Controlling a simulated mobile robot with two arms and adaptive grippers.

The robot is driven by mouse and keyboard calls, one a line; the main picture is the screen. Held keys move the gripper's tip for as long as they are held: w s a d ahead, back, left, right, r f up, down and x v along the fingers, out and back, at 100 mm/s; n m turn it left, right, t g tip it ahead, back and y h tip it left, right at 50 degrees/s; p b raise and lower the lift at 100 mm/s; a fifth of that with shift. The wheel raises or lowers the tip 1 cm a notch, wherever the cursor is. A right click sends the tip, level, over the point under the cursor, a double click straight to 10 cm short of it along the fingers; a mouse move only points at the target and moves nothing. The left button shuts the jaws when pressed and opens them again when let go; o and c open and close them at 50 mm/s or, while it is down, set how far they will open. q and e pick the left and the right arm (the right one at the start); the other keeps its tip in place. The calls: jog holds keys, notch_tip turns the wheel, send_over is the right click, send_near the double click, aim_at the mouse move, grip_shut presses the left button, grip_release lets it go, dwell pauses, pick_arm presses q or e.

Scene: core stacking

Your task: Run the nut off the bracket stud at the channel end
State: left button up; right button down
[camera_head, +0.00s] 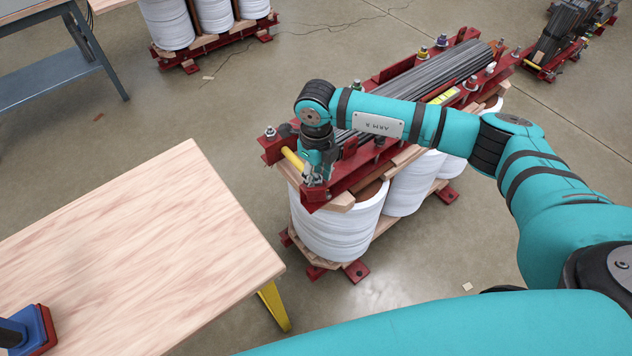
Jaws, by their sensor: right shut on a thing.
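The red channel (362,172) lies along the top of the core assembly, with a row of studs and nuts. My right gripper (316,178) points down at the near left end of this channel. Its fingers are shut at the stud there, on what looks like the nut, which is mostly hidden by the fingers. The bracket itself cannot be told apart clearly; a yellow bar (293,159) shows just left of the fingers. Another stud with a nut (270,132) stands free at the far left corner. My left gripper is not in view.
White coils (338,228) stand under the channel, with dark core laminations (430,88) along the top. A wooden table (140,250) is at the left, holding a blue and red block (42,326). A grey bench (60,78) stands behind. Open floor lies between.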

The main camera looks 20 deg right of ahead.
dwell(0.3)
jog(key=n+b, duration=0.2)
jog(key=shift+f+n, duration=0.1)
jog(key=shift+n, duration=0.3)
jog(key=shift+n+b, duration=0.35)
jog(key=shift+n, duration=0.35)
jog(key=shift+n, duration=0.3)
